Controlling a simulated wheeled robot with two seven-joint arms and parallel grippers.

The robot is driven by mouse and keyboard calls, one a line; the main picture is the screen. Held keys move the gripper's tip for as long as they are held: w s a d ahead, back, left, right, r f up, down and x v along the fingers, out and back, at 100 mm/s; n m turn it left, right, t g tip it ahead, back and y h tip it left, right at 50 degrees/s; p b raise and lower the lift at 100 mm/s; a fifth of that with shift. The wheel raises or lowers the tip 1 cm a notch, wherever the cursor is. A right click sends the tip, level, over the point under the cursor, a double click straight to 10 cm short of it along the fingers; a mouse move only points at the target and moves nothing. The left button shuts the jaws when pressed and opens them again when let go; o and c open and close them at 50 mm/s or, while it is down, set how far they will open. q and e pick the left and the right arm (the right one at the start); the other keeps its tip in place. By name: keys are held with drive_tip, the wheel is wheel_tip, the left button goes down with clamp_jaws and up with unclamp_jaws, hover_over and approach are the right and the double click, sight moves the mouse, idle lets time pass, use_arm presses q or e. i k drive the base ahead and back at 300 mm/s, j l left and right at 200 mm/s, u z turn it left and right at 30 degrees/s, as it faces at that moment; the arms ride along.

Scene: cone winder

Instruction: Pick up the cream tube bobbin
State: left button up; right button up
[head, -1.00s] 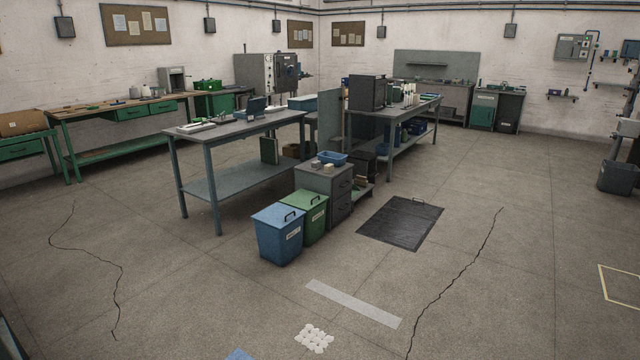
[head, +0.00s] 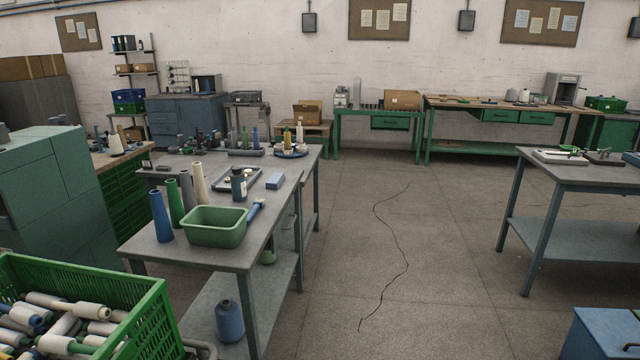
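A tall cream tube bobbin (head: 199,183) stands upright on the near grey table, behind the green tub (head: 216,227). A grey tube (head: 186,188) stands just left of it, then a green tube (head: 175,203) and a blue tube (head: 160,216) nearer the front left. The tub hides nothing of the cream tube that I can make out, though its foot is close behind the rim. Another slim cream upright piece (head: 299,136) shows farther back. Neither of my grippers is in view.
A green crate (head: 150,318) of bobbins is at the lower left. A green cabinet stands left. Open floor (head: 400,250) lies right of the table.

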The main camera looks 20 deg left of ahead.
sight(83, 309)
drive_tip(key=i+j+u, duration=0.1)
drive_tip(key=u, duration=0.4)
drive_tip(key=i+u, duration=0.25)
drive_tip(key=u, duration=0.25)
drive_tip(key=i+u, duration=0.15)
drive_tip(key=u, duration=0.35)
drive_tip(key=i+l+u, duration=0.15)
drive_tip(key=u, duration=0.35)
drive_tip(key=i+l+u, duration=0.1)
drive_tip(key=u, duration=0.4)
drive_tip(key=i+l+u, duration=0.1)
drive_tip(key=l+u, duration=0.25)
drive_tip(key=u, duration=0.15)
drive_tip(key=i+l+u, duration=0.2)
drive_tip(key=u, duration=0.25)
drive_tip(key=i+l+u, duration=0.2)
drive_tip(key=u, duration=0.25)
drive_tip(key=i+l+u, duration=0.1)
drive_tip(key=l+u, duration=0.35)
